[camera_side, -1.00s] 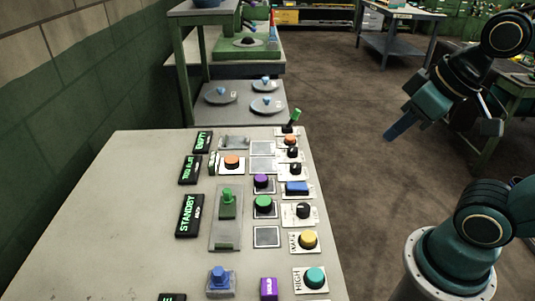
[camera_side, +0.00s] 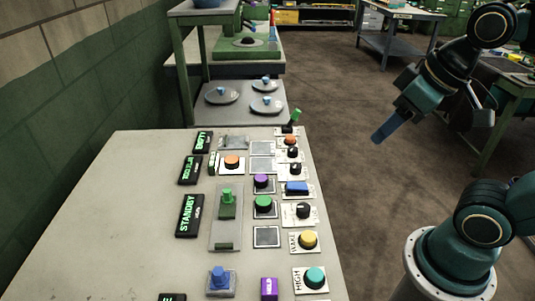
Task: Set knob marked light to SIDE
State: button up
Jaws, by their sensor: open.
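Several black knobs sit on white plates along the right side of the grey panel table (camera_side: 110,230). One black knob (camera_side: 303,210) is in the middle of that column. Another black knob (camera_side: 294,169) and a further one (camera_side: 292,153) sit farther back. The lettering on their plates is too small to read, so I cannot tell which is marked light or where each points. My gripper (camera_side: 385,131) is in the air right of the panel, apart from every knob. Its blue fingers point down and left, and it is open with nothing visible in it.
A green-handled lever (camera_side: 293,119) stands up at the panel's far right corner. A yellow button (camera_side: 308,239), a teal button (camera_side: 315,277) and a blue rocker (camera_side: 297,187) share the right column. A green slider (camera_side: 227,197) stands mid-panel. The air between gripper and panel is clear.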

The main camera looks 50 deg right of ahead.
jog(key=w+d+n+g, duration=0.1)
jog(key=w+n+g, duration=0.1)
jog(key=w, duration=0.5)
jog(key=n+g, duration=0.3)
jog(key=n, duration=0.3)
send_over(296, 165)
notch_tip(296, 165, down, 11)
jog(key=shift+w+f, duration=0.1)
jog(key=shift+f, duration=0.15)
notch_tip(296, 165, down, 14)
jog(key=shift+r, duration=0.25)
jog(key=c, duration=1)
